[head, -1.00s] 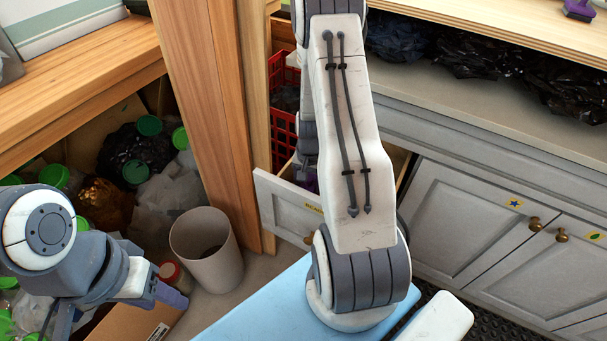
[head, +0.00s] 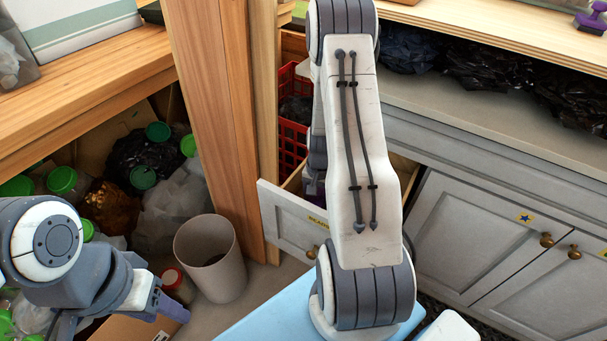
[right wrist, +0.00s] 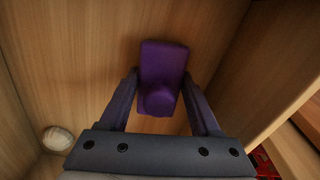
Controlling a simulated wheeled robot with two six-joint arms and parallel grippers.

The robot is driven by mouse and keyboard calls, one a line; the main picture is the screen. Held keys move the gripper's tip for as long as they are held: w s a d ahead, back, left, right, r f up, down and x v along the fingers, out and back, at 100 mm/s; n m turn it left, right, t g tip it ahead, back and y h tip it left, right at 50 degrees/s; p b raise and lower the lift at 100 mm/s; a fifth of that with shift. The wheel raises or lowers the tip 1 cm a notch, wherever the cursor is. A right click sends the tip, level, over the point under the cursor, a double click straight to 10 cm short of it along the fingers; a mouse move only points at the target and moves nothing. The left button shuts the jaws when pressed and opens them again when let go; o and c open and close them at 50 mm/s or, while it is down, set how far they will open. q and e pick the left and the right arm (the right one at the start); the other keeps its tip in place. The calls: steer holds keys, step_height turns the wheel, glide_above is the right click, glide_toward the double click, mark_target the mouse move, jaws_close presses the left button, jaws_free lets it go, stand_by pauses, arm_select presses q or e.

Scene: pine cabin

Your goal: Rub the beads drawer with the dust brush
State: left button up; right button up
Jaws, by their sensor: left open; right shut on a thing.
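The beads drawer (head: 288,222), with a grey front and a yellow label, is pulled open below the counter, partly hidden behind my right arm. Its pale wooden inside (right wrist: 85,45) fills the right wrist view. My right gripper (right wrist: 160,78) is shut on the purple dust brush (right wrist: 160,62), with a finger on each side of it. The brush is inside the drawer, close to the wood; I cannot tell whether it touches. In the head view my arm hides most of this gripper. My left gripper (head: 172,306) is open and empty at the lower left.
A whitish round thing (right wrist: 57,139) lies in the drawer's corner. A red crate (head: 290,140) stands behind the drawer, beside a wooden post (head: 217,120). A beige bin (head: 210,258) stands on the floor. Another purple tool (head: 590,20) lies on the counter.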

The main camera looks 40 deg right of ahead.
steer(key=shift+w+a+r, duration=0.15)
steer(key=shift+w, duration=0.2)
step_height(320, 180, up, 4)
steer(key=p, duration=0.3)
steer(key=shift+f, duration=0.2)
step_height(320, 180, up, 4)
steer(key=p, duration=0.4)
steer(key=shift+r, duration=0.2)
